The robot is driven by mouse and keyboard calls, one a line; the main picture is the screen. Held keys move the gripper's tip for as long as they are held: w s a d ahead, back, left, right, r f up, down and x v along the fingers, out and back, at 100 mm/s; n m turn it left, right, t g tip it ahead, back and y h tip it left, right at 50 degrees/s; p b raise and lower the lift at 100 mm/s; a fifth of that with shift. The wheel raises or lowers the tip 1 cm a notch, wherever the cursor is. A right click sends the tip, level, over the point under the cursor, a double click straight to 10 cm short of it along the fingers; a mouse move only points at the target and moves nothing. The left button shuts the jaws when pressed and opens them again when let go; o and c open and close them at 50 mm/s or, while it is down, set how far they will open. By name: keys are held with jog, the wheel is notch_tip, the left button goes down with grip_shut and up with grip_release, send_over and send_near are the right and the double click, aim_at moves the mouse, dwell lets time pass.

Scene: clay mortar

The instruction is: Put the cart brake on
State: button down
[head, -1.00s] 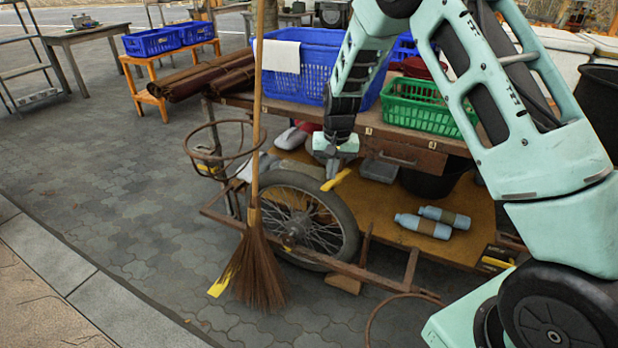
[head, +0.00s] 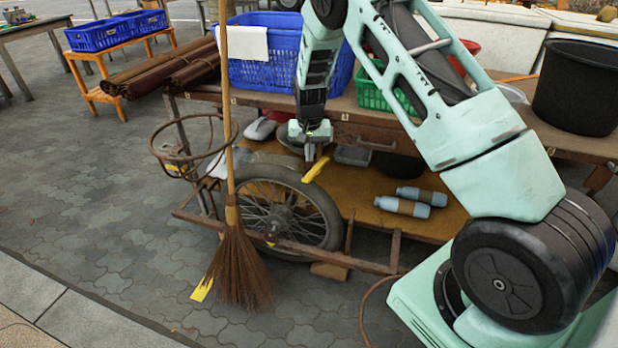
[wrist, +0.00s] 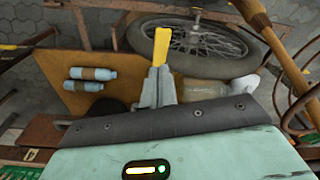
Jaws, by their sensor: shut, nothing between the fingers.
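The wooden cart (head: 365,249) stands beside me with its spoked wheel (head: 288,212) on the near side. A yellow handle (head: 316,168), apparently the brake lever, shows above the wheel's right upper edge. It also shows in the wrist view (wrist: 162,46), directly beyond my fingertips. My gripper (head: 311,152) points down over the cart's lower shelf, right at the yellow handle. In the wrist view its fingers (wrist: 158,84) are together and hold nothing. I cannot tell whether they touch the handle. The lever's lower part and any brake pad are hidden.
A broom (head: 240,262) leans upright in front of the wheel, left of my gripper. A rusty hoop (head: 193,160) juts from the cart's left end. Blue bottles (head: 402,207) lie on the lower shelf. A blue crate (head: 262,72) and a black bucket (head: 578,88) stand on top.

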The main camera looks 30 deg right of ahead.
aim_at(310, 179)
jog(key=f+b, duration=0.1)
jog(key=f, duration=0.1)
jog(key=f+b, duration=0.4)
jog(key=shift+w+d+f, duration=0.2)
jog(key=shift+w+f, duration=0.05)
jog(key=shift+f, duration=0.05)
jog(key=shift+f+b, duration=1)
jog(key=shift+f, duration=1.2)
jog(key=shift+r, duration=0.1)
jog(key=shift+s+a+r+p, duration=0.3)
jog(key=shift+s+a+p, duration=0.1)
jog(key=shift+s+p, duration=0.15)
jog(key=shift+s+a+r+p, duration=0.3)
jog(key=shift+s+a+p, duration=0.05)
jog(key=shift+s+p, duration=0.2)
jog(key=shift+s+a+f, duration=0.1)
jog(key=shift+s+f, duration=0.05)
